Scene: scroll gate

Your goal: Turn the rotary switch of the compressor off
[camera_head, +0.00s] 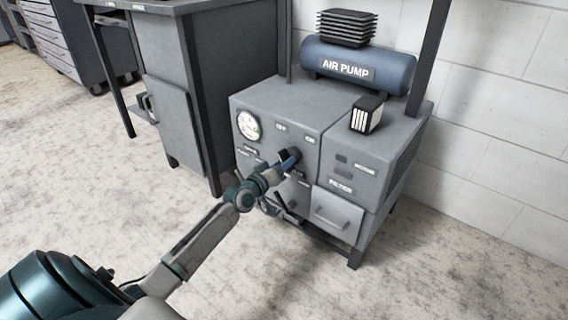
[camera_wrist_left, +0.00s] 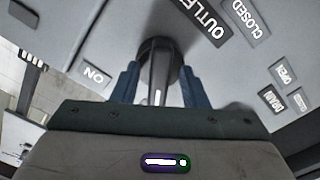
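The compressor (camera_head: 280,105) is a grey cabinet with a blue "AIR PUMP" tank on top. The rotary switch (camera_wrist_left: 158,72) is a dark knob with a narrow grip and a white line, seen in the left wrist view. My left gripper (camera_wrist_left: 160,82) has one blue finger on each side of the knob's grip, with a visible gap on both sides. In the head view my left gripper (camera_head: 285,162) is at the compressor's front panel and hides most of the switch. An "ON" label (camera_wrist_left: 95,75) is left of the knob in the wrist view. My right gripper is out of view.
A round gauge (camera_head: 249,125) is on the panel's upper left. A drawer-like box (camera_head: 338,212) is at the lower right. A grey cabinet (camera_head: 185,95) stands left of the compressor, and a white block wall (camera_head: 500,130) is behind it. The floor (camera_head: 430,280) in front is clear.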

